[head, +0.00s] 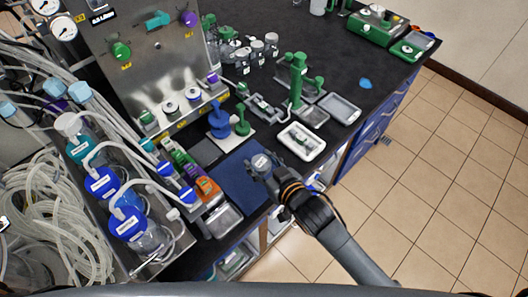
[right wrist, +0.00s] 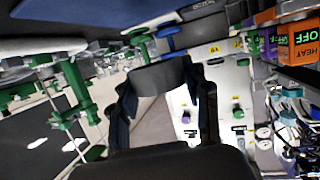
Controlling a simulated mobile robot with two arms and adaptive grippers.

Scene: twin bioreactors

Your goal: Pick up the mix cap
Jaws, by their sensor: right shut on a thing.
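The mix cap (head: 261,161) is a small round grey cap with a pale label on top. In the head view it is at the tip of my right gripper (head: 264,172), over the dark blue mat (head: 240,185). In the right wrist view my right gripper (right wrist: 162,95) has its two dark fingers on either side of the cap, whose dark grey side (right wrist: 158,74) spans the gap. The gripper is shut on the cap. Whether the cap touches the mat is hard to tell. My left gripper is in neither view.
A white tray (head: 303,141) lies right of the mat, with a green stand (head: 297,85) behind it. A blue stand (head: 219,121) is behind the mat. Blue-capped bottles (head: 128,224) and tubing crowd the left. The bench's back middle is clear.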

